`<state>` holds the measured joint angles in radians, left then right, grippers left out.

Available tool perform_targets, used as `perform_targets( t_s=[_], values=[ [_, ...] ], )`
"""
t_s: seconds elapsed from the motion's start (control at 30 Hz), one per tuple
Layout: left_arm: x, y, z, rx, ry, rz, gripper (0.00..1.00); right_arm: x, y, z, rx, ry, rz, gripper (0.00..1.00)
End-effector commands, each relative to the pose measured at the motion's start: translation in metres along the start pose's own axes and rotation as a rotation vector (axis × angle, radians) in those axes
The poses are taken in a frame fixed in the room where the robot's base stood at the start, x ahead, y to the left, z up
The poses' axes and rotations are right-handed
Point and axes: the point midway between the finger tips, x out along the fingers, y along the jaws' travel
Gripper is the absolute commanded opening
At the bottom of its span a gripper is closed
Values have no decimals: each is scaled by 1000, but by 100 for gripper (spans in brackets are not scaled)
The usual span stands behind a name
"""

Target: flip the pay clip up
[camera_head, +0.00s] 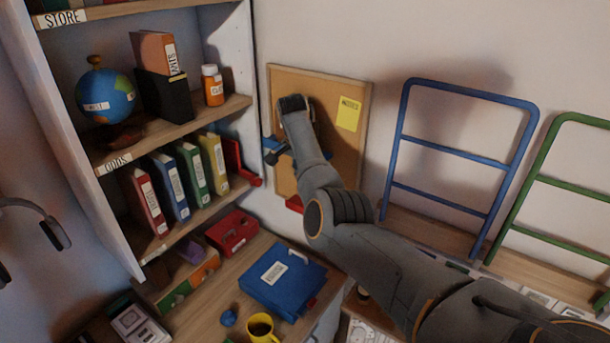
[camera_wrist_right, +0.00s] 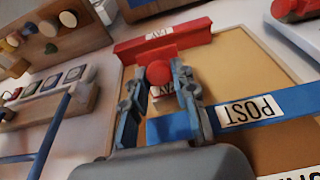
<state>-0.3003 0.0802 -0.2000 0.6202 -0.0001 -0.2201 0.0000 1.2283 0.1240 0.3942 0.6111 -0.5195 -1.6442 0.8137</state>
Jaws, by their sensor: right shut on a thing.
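The red pay clip (camera_wrist_right: 190,34) is in the right wrist view, which shows the board upside down. It is a red bar with a white PAY label and a round red knob (camera_wrist_right: 159,72). My right gripper (camera_wrist_right: 160,80) is shut on the knob, one finger on each side. A second white label below the knob is partly hidden by the fingers. In the head view my right arm reaches to the cork board (camera_head: 350,150) and covers most of the clips. A red piece (camera_head: 294,204) shows at the board's lower edge. My left gripper is not in view.
A blue POST clip (camera_wrist_right: 275,104) lies close beside my right gripper on the board. A yellow note (camera_head: 348,114) is on the board's right. The shelf unit (camera_head: 130,262) stands close on the left; a blue rail frame (camera_head: 460,154) leans on the right.

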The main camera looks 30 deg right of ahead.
Motion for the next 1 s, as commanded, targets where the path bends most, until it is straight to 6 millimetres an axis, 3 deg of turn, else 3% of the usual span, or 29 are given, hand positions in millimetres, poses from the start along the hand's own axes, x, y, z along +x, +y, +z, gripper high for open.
perform_targets(
  t_s=[0.87, 0.9, 1.0],
  values=[
    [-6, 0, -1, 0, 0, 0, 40, -4, 0, -5, 3, -82, -2, 0],
    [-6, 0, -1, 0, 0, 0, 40, -4, 0, -5, 3, -82, -2, 31],
    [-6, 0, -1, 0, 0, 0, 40, -4, 0, -5, 2, -82, -1, 49]
  ],
)
